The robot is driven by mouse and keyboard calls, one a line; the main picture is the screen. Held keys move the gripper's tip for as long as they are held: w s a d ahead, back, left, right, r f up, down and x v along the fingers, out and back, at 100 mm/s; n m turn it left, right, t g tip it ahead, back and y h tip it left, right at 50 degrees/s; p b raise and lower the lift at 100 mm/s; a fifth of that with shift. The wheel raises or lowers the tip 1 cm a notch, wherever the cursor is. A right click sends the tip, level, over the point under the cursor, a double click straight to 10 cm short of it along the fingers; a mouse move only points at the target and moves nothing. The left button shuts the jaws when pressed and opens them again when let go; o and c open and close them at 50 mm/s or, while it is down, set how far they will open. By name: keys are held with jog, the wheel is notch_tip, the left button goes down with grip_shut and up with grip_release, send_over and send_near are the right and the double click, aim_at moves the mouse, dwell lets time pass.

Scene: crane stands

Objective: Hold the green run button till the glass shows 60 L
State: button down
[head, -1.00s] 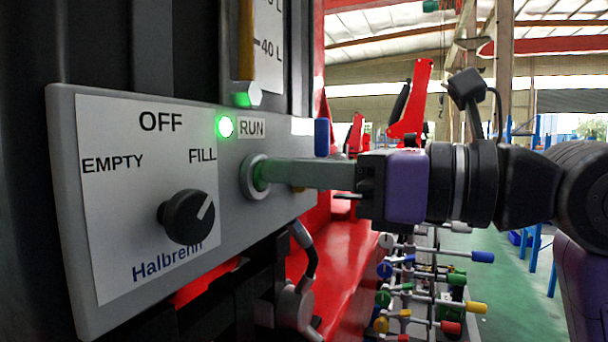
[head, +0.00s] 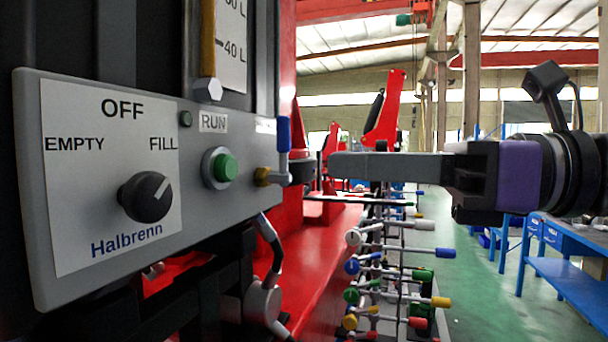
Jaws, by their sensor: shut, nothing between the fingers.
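The green run button (head: 225,168) sits in a grey ring on the control panel, below the RUN label (head: 213,122). Nothing touches it. The small run lamp (head: 185,118) is dark. My gripper (head: 335,166) is shut and empty, pointing left, apart from the panel and to the right of the button. The selector knob (head: 146,196) has its white mark toward FILL. The sight glass (head: 208,45) holds amber liquid beside a scale (head: 232,45). The 40 L mark shows; a higher mark is cut by the top edge. The liquid's top is out of view.
A blue-handled valve (head: 284,135) with a brass end stands at the panel's right edge, near my fingertips. Below right is a rack of levers with coloured knobs (head: 440,302). A blue bench (head: 570,270) stands at the right; green floor lies between.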

aim_at(232, 170)
jog(key=shift+v, duration=1.25)
jog(key=shift+r, duration=0.1)
jog(key=shift+s+d+f+b, duration=0.35)
jog(key=shift+s+d+f, duration=0.05)
jog(key=p+x, duration=0.3)
jog(key=x, duration=0.9)
jog(key=shift+w+a, duration=0.15)
jog(key=shift+a, duration=0.25)
jog(key=shift+w+a+f, duration=0.15)
jog(key=shift+w+a, duration=0.05)
jog(key=shift+a, duration=0.35)
jog(key=shift+a, duration=0.1)
